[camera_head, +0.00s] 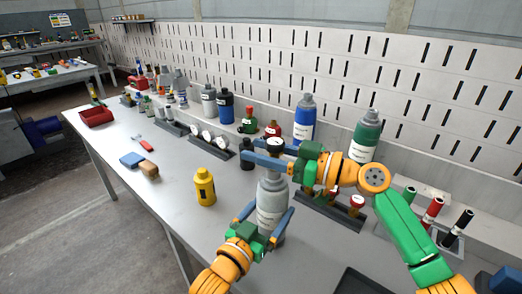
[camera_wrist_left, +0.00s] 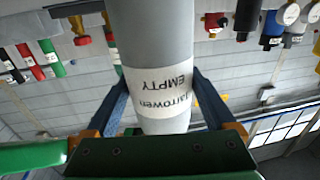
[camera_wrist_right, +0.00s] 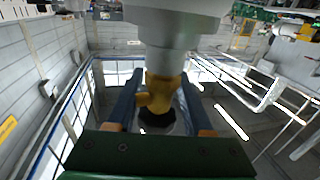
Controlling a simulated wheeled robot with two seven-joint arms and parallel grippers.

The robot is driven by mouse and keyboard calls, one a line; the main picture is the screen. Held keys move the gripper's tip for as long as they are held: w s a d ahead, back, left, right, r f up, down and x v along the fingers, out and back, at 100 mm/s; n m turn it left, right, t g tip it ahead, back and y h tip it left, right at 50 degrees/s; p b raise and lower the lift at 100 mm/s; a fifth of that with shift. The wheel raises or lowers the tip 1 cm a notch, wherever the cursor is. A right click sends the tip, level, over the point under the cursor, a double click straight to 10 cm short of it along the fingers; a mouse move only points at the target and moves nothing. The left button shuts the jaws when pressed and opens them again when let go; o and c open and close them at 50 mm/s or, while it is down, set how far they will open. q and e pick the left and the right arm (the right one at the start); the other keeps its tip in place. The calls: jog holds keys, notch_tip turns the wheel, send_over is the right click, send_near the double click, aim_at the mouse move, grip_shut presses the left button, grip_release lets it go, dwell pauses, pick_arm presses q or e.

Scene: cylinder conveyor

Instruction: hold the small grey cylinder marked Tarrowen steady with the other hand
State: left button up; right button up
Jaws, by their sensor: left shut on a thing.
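The grey Tarrowen cylinder (camera_head: 270,193) stands upright on the bench in the head view. Its white label reads "Tarrowen EMPTY", upside down in the left wrist view (camera_wrist_left: 165,92). My left gripper (camera_head: 271,210) is shut on the cylinder body, one blue finger on each side. My right gripper (camera_head: 252,151) is at the top of the cylinder, by the dark valve knob (camera_head: 275,144). In the right wrist view its fingers stand either side of the brass valve (camera_wrist_right: 162,92) and look apart from it. The cylinder's base is partly hidden by my left gripper.
A yellow cylinder (camera_head: 204,188) stands to the left. Blue (camera_head: 304,119) and green (camera_head: 366,136) cylinders stand behind. A gauge rack (camera_head: 208,143) is at the back left. A dark tray (camera_head: 360,283) lies at the front right. The bench is clear at front left.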

jog(key=m+t, duration=0.1)
jog(key=m+t+h, duration=0.1)
jog(key=shift+w+d+t, duration=0.15)
jog(key=shift+t, duration=0.25)
jog(key=m+t+h, duration=0.3)
jog(key=shift+w+d+t+h, duration=0.1)
jog(key=shift+w+t+h, duration=0.2)
jog(key=shift+t, duration=0.1)
jog(key=shift+w+d+m+t+h, duration=0.15)
jog(key=shift+d+m+t+h, duration=0.05)
jog(key=shift+m+t+h, duration=0.25)
jog(key=m+t+h, duration=0.2)
jog(key=m+h, duration=0.1)
jog(key=m+t+h, duration=0.1)
jog(key=h, duration=0.1)
jog(key=shift+w+d+h, duration=0.1)
jog(key=shift+d+h, duration=0.15)
jog(key=shift+d, duration=0.05)
jog(key=shift+w+d+m+t+h, duration=0.1)
jog(key=shift+d+m+t+h, duration=0.1)
jog(key=shift+m+h, duration=0.55)
jog(key=shift+w+d+m+t+h, duration=0.15)
jog(key=shift+m+h, duration=0.25)
jog(key=shift+h, duration=0.55)
grip_shut()
jog(key=shift+d, duration=0.1)
jog(key=shift+y, duration=0.3)
